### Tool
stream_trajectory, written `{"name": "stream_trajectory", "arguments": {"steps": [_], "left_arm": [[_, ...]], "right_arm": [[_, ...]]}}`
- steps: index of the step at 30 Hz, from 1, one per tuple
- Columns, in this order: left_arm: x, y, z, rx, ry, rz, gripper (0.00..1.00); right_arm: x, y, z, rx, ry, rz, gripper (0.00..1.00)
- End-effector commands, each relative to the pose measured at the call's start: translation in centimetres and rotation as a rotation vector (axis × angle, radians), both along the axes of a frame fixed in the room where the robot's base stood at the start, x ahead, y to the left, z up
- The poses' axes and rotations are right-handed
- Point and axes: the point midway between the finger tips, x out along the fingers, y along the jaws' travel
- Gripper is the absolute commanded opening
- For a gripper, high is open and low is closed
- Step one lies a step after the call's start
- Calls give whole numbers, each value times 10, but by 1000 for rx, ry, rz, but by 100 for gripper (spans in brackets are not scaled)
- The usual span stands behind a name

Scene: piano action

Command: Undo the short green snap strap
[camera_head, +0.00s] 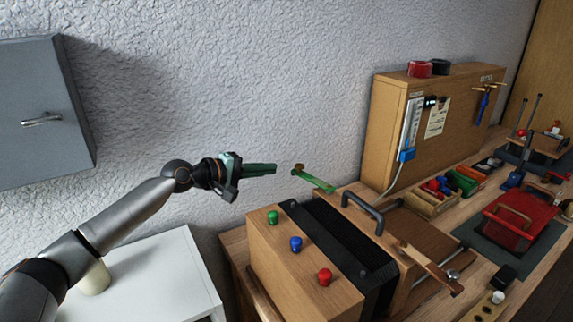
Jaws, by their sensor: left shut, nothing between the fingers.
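The short green strap (316,182) sticks out at the back edge of the wooden box with the black bellows (345,250). Its near end runs to the box top, and its far end, with a small brass-coloured piece, points up and left, clear of the box top. I cannot tell from here whether a snap is still fastened. My left gripper (274,169) is shut and empty, its green fingers pointing right, a short gap to the left of the strap's raised end. My right gripper is out of view.
Green (273,217), blue (295,243) and red (325,276) knobs stand on the box top. A black handle (362,210) and a brown strap (430,268) are further right. A tall wooden cabinet (435,125) stands behind. A grey wall box (42,110) hangs at left.

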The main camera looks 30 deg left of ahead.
Motion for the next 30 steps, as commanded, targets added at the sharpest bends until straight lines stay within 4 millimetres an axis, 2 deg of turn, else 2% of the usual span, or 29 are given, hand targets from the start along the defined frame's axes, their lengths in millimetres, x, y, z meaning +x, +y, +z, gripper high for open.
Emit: {"name": "stream_trajectory", "arguments": {"steps": [6, 12, 27, 30], "left_arm": [[34, -16, -8, -3, -2, 0, 0], [51, -24, -15, 0, 0, 0, 0], [57, -27, -18, 1, -1, 1, 0], [64, -27, -18, -2, -3, 2, 0]], "right_arm": [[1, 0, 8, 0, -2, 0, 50], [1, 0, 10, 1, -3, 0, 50], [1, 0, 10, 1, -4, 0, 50], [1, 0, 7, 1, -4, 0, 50]]}}
